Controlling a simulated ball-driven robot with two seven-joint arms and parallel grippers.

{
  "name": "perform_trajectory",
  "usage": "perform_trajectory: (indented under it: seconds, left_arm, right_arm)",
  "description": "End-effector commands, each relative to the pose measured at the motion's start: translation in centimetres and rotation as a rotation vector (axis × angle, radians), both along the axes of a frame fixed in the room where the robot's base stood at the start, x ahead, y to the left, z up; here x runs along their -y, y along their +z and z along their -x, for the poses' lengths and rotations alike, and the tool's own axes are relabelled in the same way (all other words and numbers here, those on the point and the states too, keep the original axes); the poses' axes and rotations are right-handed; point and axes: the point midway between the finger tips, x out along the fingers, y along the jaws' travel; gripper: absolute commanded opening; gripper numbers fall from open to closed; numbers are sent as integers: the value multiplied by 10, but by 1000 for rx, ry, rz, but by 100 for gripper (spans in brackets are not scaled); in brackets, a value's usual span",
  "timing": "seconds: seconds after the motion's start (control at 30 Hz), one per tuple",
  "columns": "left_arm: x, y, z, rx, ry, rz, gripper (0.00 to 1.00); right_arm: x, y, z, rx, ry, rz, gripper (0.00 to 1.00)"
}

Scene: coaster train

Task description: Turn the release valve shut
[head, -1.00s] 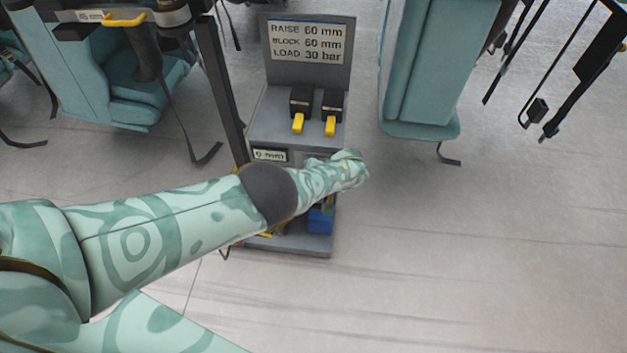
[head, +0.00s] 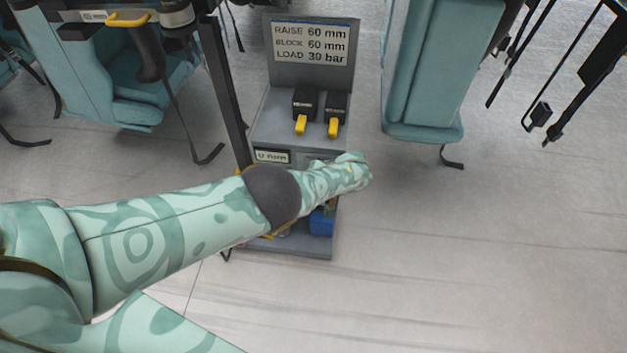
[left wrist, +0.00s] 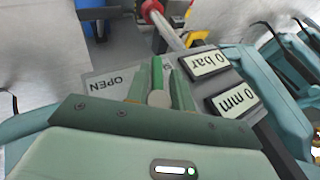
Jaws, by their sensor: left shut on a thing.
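My left gripper (left wrist: 168,75) is shut on the valve knob. In the head view my left forearm reaches across the front of the grey control stand (head: 285,125), and the valve and fingers are hidden behind it. My right gripper is not in view.
Displays read 0 bar (left wrist: 209,62) and 0 mm (left wrist: 232,101). A sign (head: 311,43) tops the stand, above two yellow-handled levers (head: 301,124) (head: 334,128). A blue object (head: 322,222) is low in it. Teal seats (head: 435,75) flank it; floor at right is clear.

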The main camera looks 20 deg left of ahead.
Motion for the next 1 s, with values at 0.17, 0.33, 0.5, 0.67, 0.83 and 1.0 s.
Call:
perform_trajectory:
  seconds: [0.17, 0.33, 0.5, 0.67, 0.83, 1.0]
  left_arm:
    - [0, -2, 2, -4, 2, 3, 1]
    - [0, -2, 2, -4, 2, 3, 1]
    - [0, -2, 1, -3, 2, 2, 34]
    - [0, -1, 1, -2, 1, 1, 34]
    - [8, 14, 3, 2, 0, 2, 34]
    - [32, 51, 12, 4, -1, 4, 34]
  right_arm:
    - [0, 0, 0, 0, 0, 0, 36]
    - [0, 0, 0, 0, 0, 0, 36]
    - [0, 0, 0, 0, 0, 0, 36]
    - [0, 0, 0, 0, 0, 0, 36]
    - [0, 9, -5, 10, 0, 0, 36]
    - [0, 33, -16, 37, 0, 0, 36]
